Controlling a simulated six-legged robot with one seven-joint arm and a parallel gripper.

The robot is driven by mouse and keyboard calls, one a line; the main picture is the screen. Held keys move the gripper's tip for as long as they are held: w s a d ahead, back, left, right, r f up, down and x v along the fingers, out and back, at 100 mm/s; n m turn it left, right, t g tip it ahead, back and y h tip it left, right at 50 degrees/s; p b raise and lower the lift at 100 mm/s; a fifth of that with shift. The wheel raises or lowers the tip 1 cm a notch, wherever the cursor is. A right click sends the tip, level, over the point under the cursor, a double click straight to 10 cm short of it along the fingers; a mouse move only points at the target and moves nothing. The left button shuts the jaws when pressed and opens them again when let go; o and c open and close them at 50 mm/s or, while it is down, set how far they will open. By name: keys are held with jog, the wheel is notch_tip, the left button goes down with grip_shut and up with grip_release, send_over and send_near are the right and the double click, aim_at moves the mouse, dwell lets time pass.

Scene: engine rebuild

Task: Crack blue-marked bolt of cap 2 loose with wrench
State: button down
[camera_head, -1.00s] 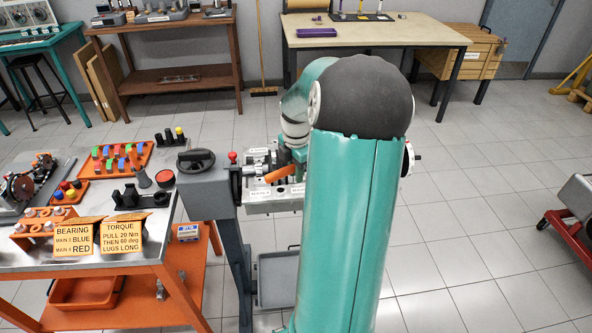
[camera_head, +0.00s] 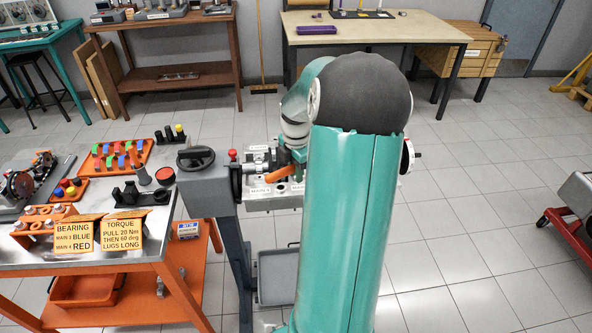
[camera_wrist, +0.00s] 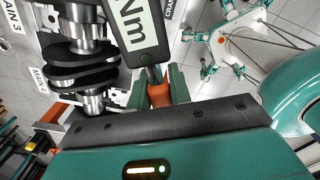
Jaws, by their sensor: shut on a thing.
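The engine block (camera_head: 275,202) is on the stand, partly behind my arm. In the wrist view its label reading MAIN 3 (camera_wrist: 12,27) is at the upper left, beside the dark crankshaft (camera_wrist: 82,62). The torque wrench (camera_wrist: 134,32), with a display reading Nm, runs from the top of the wrist view down to its orange grip (camera_wrist: 158,95). My gripper (camera_wrist: 160,84) is shut on the wrench near that grip. The wrench head, cap 2 and the blue-marked bolt are not visible.
The orange-framed cart (camera_head: 100,262) at the left carries bearing and torque signs, coloured shells and tools. The grey engine stand (camera_head: 208,192) has a handwheel on top. A grey tray (camera_head: 272,270) is below the block. Open tiled floor is at the right.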

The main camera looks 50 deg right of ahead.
jog(key=shift+f, duration=0.3)
dwell(0.5)
jog(key=shift+s, duration=0.1)
jog(key=shift+s+a+n, duration=0.2)
jog(key=shift+s+n, duration=0.4)
jog(key=shift+s, duration=0.05)
jog(key=shift+s, duration=0.1)
dwell(0.4)
jog(key=shift+s+a+n, duration=0.15)
jog(key=shift+s+n, duration=0.45)
jog(key=shift+s, duration=0.1)
jog(key=shift+s, duration=0.1)
jog(key=shift+s+n, duration=0.6)
jog(key=shift+s, duration=0.1)
jog(key=shift+s, duration=0.2)
